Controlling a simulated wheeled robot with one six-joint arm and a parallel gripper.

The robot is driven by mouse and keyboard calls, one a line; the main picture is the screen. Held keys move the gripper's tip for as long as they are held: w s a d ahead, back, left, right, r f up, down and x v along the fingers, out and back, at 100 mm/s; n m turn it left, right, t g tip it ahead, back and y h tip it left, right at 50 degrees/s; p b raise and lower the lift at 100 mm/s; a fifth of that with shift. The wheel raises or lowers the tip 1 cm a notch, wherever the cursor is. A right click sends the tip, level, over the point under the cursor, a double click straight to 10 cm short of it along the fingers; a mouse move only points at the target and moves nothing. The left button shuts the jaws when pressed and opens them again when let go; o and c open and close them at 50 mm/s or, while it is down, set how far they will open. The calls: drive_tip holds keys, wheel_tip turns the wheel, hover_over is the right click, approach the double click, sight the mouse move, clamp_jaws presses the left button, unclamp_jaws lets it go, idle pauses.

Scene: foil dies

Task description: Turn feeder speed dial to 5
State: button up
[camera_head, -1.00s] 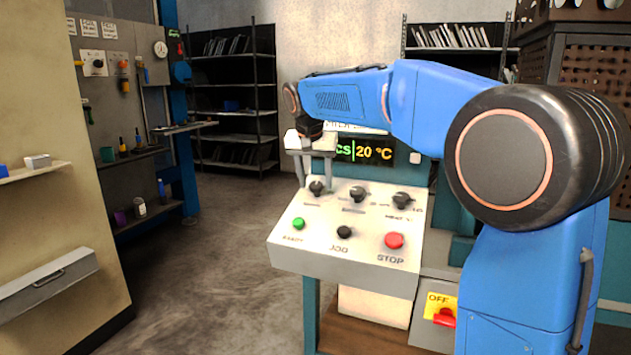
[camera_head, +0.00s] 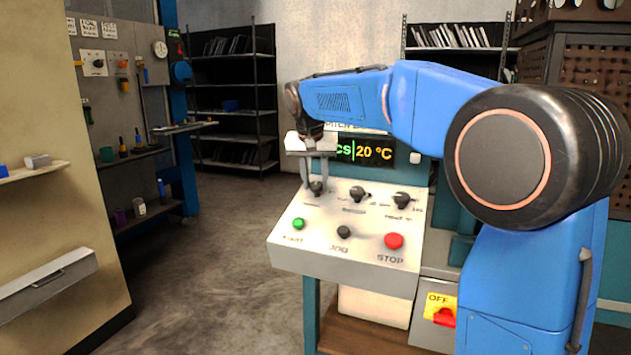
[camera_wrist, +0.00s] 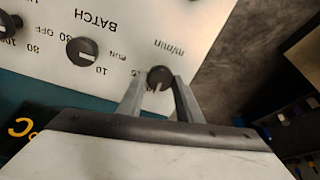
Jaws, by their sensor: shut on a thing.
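The feeder speed dial (camera_head: 316,187) is the leftmost black knob on the sloped control panel (camera_head: 290,255). In the wrist view the dial (camera_wrist: 160,77) has a light pointer line and "m/min" printed beside it. My gripper (camera_head: 314,187) reaches down over this dial from above. In the wrist view my gripper's fingers (camera_wrist: 159,85) stand on either side of the dial, shut on it. The scale numbers around the dial are mostly hidden by the fingers, so I cannot read its setting.
The BATCH knob (camera_wrist: 82,52) is close beside it; another knob (camera_head: 402,201) sits farther right. Green (camera_head: 298,224), black (camera_head: 344,232) and red STOP (camera_head: 394,241) buttons line the panel's front. A display (camera_head: 364,151) stands behind. The floor to the left is clear.

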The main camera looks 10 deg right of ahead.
drive_tip(key=n, duration=0.6)
drive_tip(key=shift+y, duration=0.3)
drive_tip(key=n, duration=0.4)
drive_tip(key=shift+n+g, duration=0.3)
drive_tip(key=shift+n, duration=0.1)
drive_tip(key=o, duration=1)
drive_tip(key=shift+o, duration=0.2)
drive_tip(key=shift+r, duration=0.1)
drive_tip(key=v, duration=1.7)
drive_tip(key=shift+d, duration=0.15)
drive_tip(key=shift+r, duration=0.15)
